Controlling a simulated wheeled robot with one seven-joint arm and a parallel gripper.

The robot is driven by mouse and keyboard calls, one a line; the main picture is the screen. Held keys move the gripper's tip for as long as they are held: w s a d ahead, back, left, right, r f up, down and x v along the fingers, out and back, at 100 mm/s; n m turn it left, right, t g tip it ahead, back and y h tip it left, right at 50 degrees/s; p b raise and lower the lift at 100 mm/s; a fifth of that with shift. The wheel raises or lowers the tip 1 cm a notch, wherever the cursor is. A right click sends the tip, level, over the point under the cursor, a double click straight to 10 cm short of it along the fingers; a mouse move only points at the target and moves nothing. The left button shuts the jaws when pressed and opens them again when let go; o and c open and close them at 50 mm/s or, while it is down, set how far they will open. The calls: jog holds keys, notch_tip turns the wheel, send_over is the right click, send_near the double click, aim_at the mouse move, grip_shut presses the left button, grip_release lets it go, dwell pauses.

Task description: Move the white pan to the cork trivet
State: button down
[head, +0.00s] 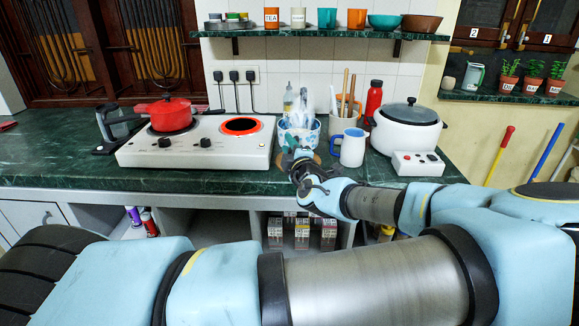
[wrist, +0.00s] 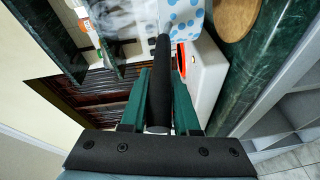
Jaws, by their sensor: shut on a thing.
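The white pan with blue spots (wrist: 183,20) shows at the top of the wrist view, and its black handle (wrist: 160,85) runs down between the green fingers. My gripper (wrist: 158,95) is shut on this handle. In the head view the pan (head: 299,135) is right of the stove, just beyond my gripper (head: 291,155). The round cork trivet (wrist: 236,17) lies on the green counter, to the right of the pan in the wrist view. In the head view my gripper and the pan mostly hide the trivet. I cannot tell whether the pan touches the counter.
A white stove (head: 195,150) stands to the left, with a red pot (head: 170,115) and a glowing red burner (head: 240,125). A blue-and-white mug (head: 352,148) is close on the right. A white cooker (head: 407,125) and a red bottle (head: 374,98) stand farther right.

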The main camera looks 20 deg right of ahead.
notch_tip(320, 180, down, 6)
jog(key=shift+f, duration=0.15)
dwell(0.3)
jog(key=c, duration=0.7)
grip_release()
jog(key=shift+f, duration=0.15)
jog(key=shift+o, duration=0.2)
jog(key=s+a+b, duration=0.1)
jog(key=s+b, duration=0.1)
jog(key=s, duration=0.9)
jog(key=shift+s+a+r, duration=0.3)
jog(key=shift+s, duration=0.1)
